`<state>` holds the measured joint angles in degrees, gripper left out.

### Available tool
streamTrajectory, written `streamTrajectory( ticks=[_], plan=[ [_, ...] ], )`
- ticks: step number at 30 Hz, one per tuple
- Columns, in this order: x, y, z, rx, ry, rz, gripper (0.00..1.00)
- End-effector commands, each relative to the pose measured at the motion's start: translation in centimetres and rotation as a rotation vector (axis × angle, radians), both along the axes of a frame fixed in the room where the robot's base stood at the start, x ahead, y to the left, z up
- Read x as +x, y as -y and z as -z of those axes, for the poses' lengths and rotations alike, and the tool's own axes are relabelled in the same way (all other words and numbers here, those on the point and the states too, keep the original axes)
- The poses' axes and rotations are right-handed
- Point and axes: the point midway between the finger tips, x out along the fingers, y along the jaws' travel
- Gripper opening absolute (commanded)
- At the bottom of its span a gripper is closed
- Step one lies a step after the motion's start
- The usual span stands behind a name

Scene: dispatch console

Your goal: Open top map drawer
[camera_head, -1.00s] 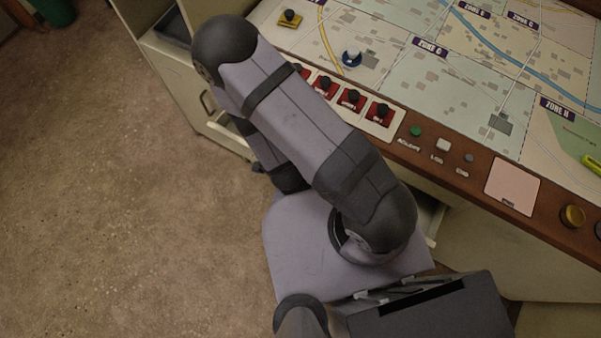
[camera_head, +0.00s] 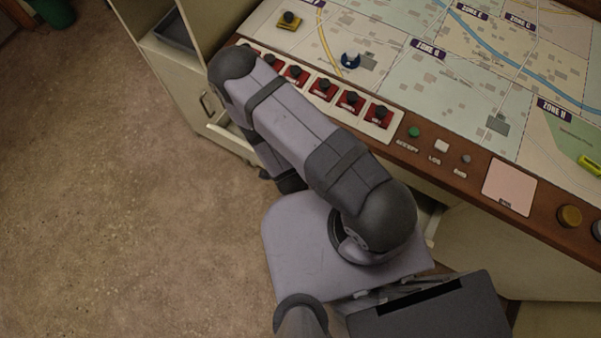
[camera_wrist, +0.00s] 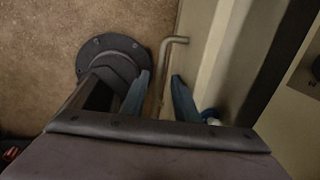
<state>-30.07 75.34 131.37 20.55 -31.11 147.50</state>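In the wrist view a thin metal bar handle (camera_wrist: 169,55) stands off a pale drawer front (camera_wrist: 222,48). My gripper (camera_wrist: 160,92) has its two blue-grey fingers apart, one on each side of the handle's near part. I cannot tell whether a finger touches it. A dark gap (camera_wrist: 278,65) shows behind the pale front, so the drawer seems partly open. In the head view pale drawer edges (camera_head: 231,141) show below the console, left and right of my arm. My arm hides the gripper and most of the drawer there.
The map console (camera_head: 470,165) lies above, with a row of red switches (camera_head: 323,88) along its near edge. A cabinet (camera_head: 172,62) with a door handle (camera_head: 205,103) stands at left.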

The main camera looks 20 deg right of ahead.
Motion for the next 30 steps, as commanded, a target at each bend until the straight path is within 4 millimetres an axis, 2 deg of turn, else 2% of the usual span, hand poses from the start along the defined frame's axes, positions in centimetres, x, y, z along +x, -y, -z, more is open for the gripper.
streamTrajectory(
  ticks=[10, 11, 14, 22, 30],
  plan=[
    [0.0, 0.0, 0.2, 0.000, 0.000, -0.001, 0.28],
    [0.0, 0.0, 0.2, 0.000, 0.000, 0.000, 0.23],
    [0.0, 0.0, 0.2, 0.000, 0.000, 0.000, 0.00],
    [-0.2, -0.2, 0.2, 0.000, -0.001, -0.002, 0.00],
    [-2.1, -2.4, 0.3, 0.001, -0.001, -0.010, 0.00]
  ],
)
